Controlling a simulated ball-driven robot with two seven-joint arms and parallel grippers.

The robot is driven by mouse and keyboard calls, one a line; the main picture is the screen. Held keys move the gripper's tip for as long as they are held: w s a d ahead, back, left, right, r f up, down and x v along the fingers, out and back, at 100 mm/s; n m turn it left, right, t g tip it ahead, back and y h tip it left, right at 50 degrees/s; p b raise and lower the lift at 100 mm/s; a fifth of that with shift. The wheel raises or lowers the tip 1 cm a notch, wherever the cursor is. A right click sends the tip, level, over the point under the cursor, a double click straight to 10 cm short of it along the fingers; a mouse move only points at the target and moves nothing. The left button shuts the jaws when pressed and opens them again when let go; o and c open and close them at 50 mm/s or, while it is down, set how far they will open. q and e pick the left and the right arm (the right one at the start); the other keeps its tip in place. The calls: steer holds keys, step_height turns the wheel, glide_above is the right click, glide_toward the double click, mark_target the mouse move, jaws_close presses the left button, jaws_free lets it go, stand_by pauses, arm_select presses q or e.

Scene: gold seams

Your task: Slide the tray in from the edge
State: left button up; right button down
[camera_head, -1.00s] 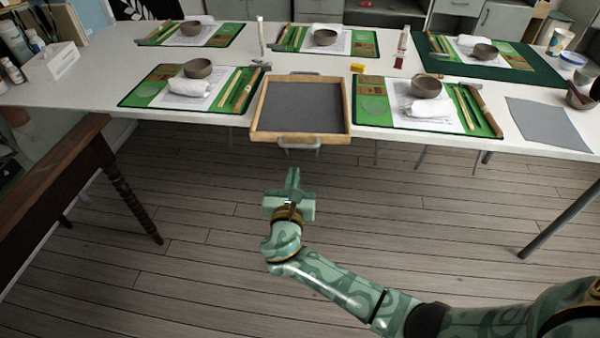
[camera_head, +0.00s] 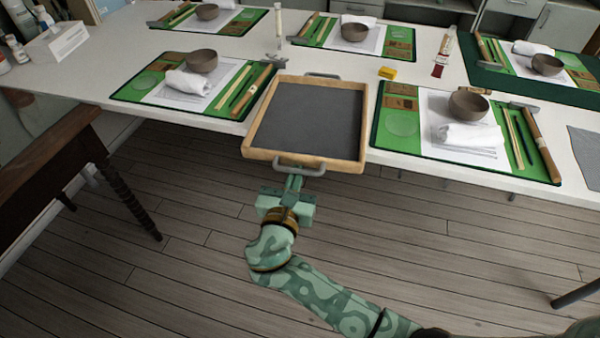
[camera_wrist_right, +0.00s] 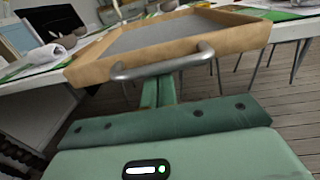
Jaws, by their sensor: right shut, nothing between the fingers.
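The wooden tray (camera_head: 252,135) has a dark grey floor and a grey handle at each end. It lies on the white table with its near end sticking out past the front edge. Its near handle (camera_head: 300,168) faces me and also shows in the right wrist view (camera_wrist_right: 163,66). My right gripper (camera_head: 294,182) is shut and empty, its fingertips just under or against the near handle. In the right wrist view the fingers (camera_wrist_right: 158,92) point at the tray's front wall below the handle bar; I cannot tell whether they touch. My left gripper is not in view.
Green mats with bowls, towels and tools flank the tray: one at left (camera_head: 150,88) and one at right (camera_head: 400,125). A hammer (camera_head: 262,75) lies close to the tray's left side. A dark wooden table (camera_head: 40,165) stands at left.

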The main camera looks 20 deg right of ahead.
mark_target(300, 159)
steer(key=p+x, duration=0.1)
steer(key=x, duration=0.4)
steer(key=shift+r, duration=0.15)
steer(key=shift+w+d, duration=0.2)
steer(key=shift+w, duration=0.15)
steer(key=shift+s, duration=0.15)
